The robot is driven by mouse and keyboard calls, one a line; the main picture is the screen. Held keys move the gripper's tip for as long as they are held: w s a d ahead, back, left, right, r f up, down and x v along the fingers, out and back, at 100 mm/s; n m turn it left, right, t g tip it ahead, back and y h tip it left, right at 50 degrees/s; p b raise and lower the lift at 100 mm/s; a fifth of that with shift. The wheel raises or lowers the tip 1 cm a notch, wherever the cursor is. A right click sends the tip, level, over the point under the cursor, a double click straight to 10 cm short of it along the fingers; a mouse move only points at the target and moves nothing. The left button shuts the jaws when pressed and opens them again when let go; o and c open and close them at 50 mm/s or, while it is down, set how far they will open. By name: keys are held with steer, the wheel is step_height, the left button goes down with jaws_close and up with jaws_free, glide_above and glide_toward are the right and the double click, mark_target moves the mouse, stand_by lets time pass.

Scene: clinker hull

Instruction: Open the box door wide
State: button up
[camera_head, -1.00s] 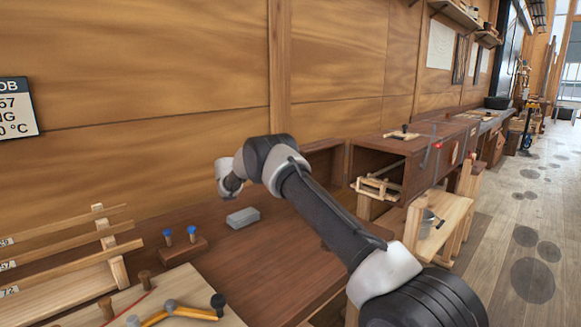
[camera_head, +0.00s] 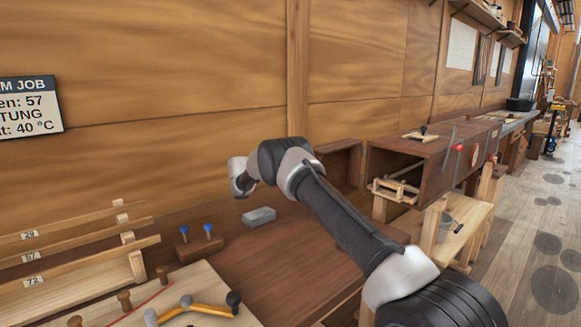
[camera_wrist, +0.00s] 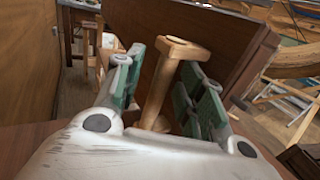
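In the wrist view my gripper (camera_wrist: 162,72) has its two green-padded fingers apart, with a pale wooden handle (camera_wrist: 158,92) standing between them. A gap shows between the left finger and the handle; the right finger is close to it, and I cannot tell if they touch. A dark brown wooden panel (camera_wrist: 225,48) rises behind and to the right of the handle; whether it is the box door is not clear. In the head view a long brown box (camera_head: 436,165) stands on the right, its near end open. My gripper's fingers do not show in that view.
A grey block (camera_head: 259,216), a stand with blue-topped pegs (camera_head: 199,246) and wooden racks (camera_head: 85,262) are on the bench (camera_head: 285,265) below my arm. A wooden clamp-like frame (camera_head: 394,190) sits at the box's near end. Floor (camera_head: 520,250) is clear at right.

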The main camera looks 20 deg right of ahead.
steer(key=w+a, duration=0.1)
steer(key=a, duration=0.9)
steer(key=shift+w+a, duration=0.25)
